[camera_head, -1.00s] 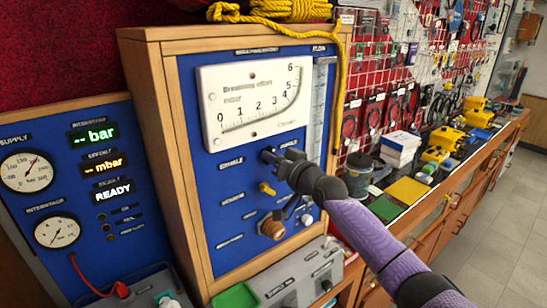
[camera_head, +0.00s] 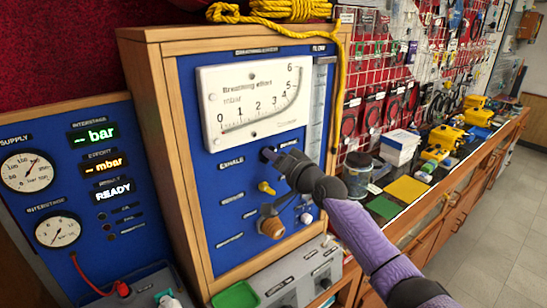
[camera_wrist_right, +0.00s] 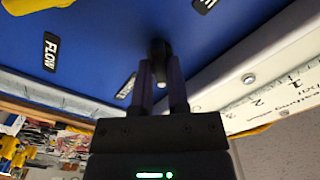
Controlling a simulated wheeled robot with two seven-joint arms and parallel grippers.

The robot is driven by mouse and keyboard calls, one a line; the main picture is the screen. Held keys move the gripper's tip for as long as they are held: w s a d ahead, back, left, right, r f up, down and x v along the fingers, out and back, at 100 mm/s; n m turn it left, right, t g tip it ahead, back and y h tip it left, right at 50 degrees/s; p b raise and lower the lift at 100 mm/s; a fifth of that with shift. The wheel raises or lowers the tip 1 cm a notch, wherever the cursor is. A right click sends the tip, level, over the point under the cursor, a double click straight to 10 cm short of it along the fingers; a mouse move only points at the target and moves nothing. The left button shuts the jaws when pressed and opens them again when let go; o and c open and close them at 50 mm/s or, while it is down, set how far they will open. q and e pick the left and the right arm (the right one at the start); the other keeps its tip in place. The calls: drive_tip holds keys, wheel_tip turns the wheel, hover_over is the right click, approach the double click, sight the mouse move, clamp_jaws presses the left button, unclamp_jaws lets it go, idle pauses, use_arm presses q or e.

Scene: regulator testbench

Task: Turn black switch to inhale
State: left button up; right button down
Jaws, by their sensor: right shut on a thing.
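The black switch (camera_head: 267,153) is on the blue front panel, below the breathing effort gauge and just right of the EXHALE label (camera_head: 231,164). My right gripper (camera_head: 277,158) reaches it from the right and is shut on it. In the right wrist view the two fingers (camera_wrist_right: 161,88) close around the dark switch (camera_wrist_right: 160,48) against the panel. The gripper partly hides the switch, so its exact pointing direction is hard to tell. My left gripper is not in view.
A yellow knob (camera_head: 266,188) and a brass-coloured fitting (camera_head: 271,226) stick out of the panel below the switch. A bench with a green tray (camera_head: 236,296) lies below.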

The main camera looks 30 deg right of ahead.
drive_tip(key=c, duration=0.6)
unclamp_jaws()
drive_tip(key=s, duration=1)
drive_tip(key=shift+d, duration=0.4)
